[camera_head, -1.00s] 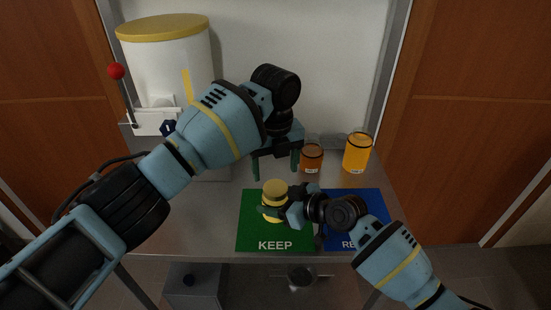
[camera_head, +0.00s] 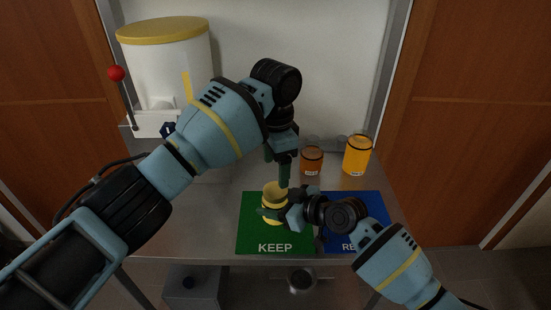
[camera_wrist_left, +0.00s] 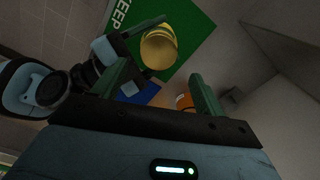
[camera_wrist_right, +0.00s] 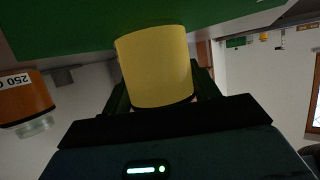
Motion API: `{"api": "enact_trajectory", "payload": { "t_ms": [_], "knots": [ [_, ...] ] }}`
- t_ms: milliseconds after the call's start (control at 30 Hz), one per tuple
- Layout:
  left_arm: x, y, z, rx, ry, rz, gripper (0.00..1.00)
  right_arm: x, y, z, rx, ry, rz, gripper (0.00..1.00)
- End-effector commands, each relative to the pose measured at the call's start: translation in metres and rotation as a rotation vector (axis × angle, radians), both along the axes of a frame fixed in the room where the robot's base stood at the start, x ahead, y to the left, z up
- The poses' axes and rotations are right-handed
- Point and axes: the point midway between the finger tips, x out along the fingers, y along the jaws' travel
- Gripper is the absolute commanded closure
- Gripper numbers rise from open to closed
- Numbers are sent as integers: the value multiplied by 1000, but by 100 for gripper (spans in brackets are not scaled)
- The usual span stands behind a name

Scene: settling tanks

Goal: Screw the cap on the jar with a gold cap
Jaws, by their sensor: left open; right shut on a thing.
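A yellow jar (camera_head: 270,212) stands upright on the green KEEP mat (camera_head: 250,236). Its gold cap (camera_head: 275,190) sits on top; whether it is tight cannot be told. The cap's round top also shows in the left wrist view (camera_wrist_left: 160,47). My right gripper (camera_head: 274,214) is shut on the jar from the right side; the jar's yellow wall (camera_wrist_right: 155,65) fills the space between its fingers in the right wrist view. My left gripper (camera_head: 277,174) is open and empty, pointing down just above the cap, its fingers apart from it.
A blue mat (camera_head: 372,205) lies right of the green one, partly hidden by my right arm. A brown jar (camera_head: 311,161) and an orange jar (camera_head: 357,155) stand behind. A white tank (camera_head: 165,70) with a yellow lid and a red-knobbed lever (camera_head: 117,73) stands back left.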

Motion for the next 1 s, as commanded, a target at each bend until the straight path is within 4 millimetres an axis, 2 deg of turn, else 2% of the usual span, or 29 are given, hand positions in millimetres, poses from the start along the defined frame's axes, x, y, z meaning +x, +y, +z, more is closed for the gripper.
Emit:
{"api": "enact_trajectory", "payload": {
  "t_ms": [700, 1000],
  "knots": [
    [-2, 0, 11, 0, 1, 1155, 28, 0, 0, 0, 1, 1, 0, 100],
    [-2, 0, 14, 0, 1, 1503, 28, 0, 0, 0, 1, 1, 0, 100]
  ]
}}
